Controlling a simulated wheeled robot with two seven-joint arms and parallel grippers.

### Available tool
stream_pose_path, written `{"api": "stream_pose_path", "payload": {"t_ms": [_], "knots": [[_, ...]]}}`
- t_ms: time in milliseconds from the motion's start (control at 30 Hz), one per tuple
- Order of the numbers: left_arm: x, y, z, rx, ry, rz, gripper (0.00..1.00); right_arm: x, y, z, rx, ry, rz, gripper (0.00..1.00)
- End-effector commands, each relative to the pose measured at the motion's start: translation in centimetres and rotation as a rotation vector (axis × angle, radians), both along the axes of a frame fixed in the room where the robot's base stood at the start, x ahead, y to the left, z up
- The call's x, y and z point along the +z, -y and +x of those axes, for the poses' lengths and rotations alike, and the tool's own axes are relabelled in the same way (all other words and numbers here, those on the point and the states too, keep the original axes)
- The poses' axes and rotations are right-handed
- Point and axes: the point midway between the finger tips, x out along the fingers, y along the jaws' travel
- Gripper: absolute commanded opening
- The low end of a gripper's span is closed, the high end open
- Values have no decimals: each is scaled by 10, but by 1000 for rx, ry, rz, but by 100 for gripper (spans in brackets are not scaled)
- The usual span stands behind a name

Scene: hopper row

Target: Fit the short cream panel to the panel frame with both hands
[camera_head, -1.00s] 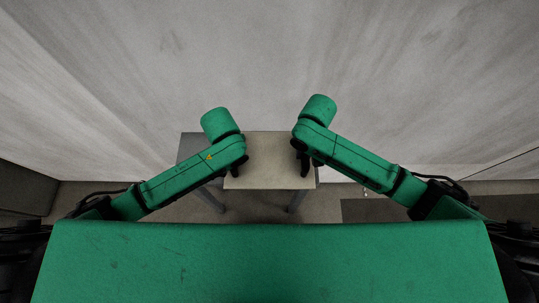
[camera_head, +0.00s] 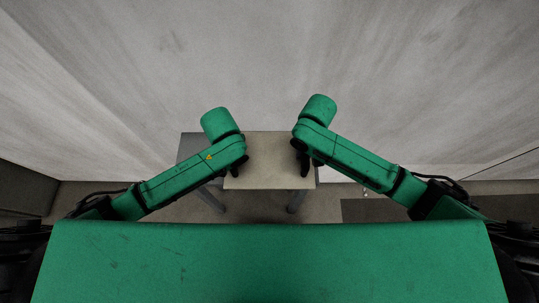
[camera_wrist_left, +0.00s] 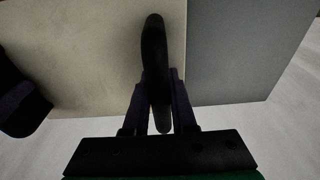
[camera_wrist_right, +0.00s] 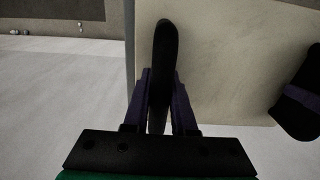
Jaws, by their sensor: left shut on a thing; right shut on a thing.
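The short cream panel (camera_head: 268,162) lies in the middle of the head view, between my two hands. It fills the left of the left wrist view (camera_wrist_left: 70,55) and the right of the right wrist view (camera_wrist_right: 225,60). My left gripper (camera_wrist_left: 160,90) is shut on a dark, upright handle near the panel's edge beside a grey panel. My right gripper (camera_wrist_right: 160,85) is shut on a similar dark handle near the opposite edge. Each wrist view also shows part of the other hand at its side. The panel frame's seating edges are mostly hidden; a thin grey strip (camera_wrist_right: 130,50) borders the panel.
A grey panel (camera_wrist_left: 240,55) adjoins the cream panel on the left in the head view. Grey legs (camera_head: 296,200) show below. A pale wall (camera_head: 270,60) stands behind, and a dark mat (camera_head: 385,210) lies on the floor at right.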

Motion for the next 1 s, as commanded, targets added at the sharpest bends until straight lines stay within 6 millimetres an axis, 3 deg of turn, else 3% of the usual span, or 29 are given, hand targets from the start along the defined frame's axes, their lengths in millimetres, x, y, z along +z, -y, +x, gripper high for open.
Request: {"api": "stream_pose_path", "payload": {"t_ms": [433,800,1000], "knots": [[5,0,1,1,4,0,0,5,0,2,-1,5,0,0],[49,0,1,1,3,1,0,50,0,1,-1,4,0,0],[52,0,1,1,2,1,0,52,0,1,-1,3,0,0]]}}
